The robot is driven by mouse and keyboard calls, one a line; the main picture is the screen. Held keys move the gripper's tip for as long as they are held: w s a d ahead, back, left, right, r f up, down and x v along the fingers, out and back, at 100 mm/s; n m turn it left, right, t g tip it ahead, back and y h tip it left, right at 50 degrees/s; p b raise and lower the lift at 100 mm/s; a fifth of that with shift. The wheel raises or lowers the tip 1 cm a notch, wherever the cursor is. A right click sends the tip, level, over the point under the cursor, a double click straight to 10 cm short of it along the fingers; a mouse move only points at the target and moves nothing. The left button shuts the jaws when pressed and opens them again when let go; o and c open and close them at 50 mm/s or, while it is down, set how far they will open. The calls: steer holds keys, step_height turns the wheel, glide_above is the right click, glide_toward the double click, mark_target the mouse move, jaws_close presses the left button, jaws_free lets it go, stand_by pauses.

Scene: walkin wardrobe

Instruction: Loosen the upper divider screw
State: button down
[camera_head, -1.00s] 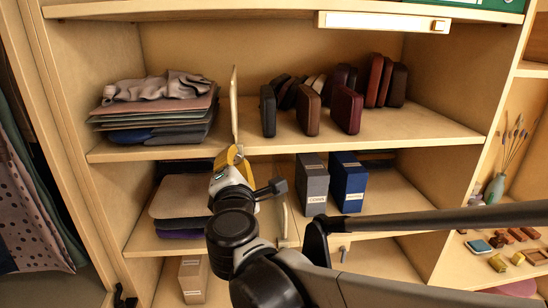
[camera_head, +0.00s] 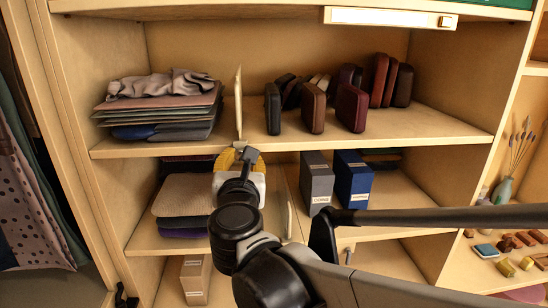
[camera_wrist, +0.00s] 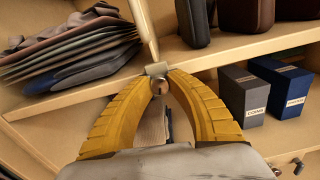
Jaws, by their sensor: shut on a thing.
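The upper divider (camera_head: 238,105) is a thin pale wooden panel standing upright on the upper shelf. In the wrist view its lower end (camera_wrist: 147,30) meets a small metal bracket (camera_wrist: 157,69) at the shelf's front edge. The round metal screw (camera_wrist: 160,87) is just below this bracket. My gripper (camera_wrist: 161,76) has its two yellow curved fingers closed on the screw from both sides. In the head view my gripper (camera_head: 237,160) is at the shelf edge under the divider, and my wrist hides the screw there.
Folded clothes (camera_head: 160,110) lie left of the divider; dark cases (camera_head: 313,108) stand to its right. Below are a grey box (camera_head: 316,182), a blue box (camera_head: 352,180) and a lower divider (camera_head: 290,220). The upper shelf's front edge (camera_head: 380,143) is close to my fingers.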

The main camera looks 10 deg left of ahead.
steer(key=shift+n, duration=1.7)
steer(key=c, duration=1.2)
jaws_free()
steer(key=v, duration=1.2)
steer(key=shift+f, duration=0.1)
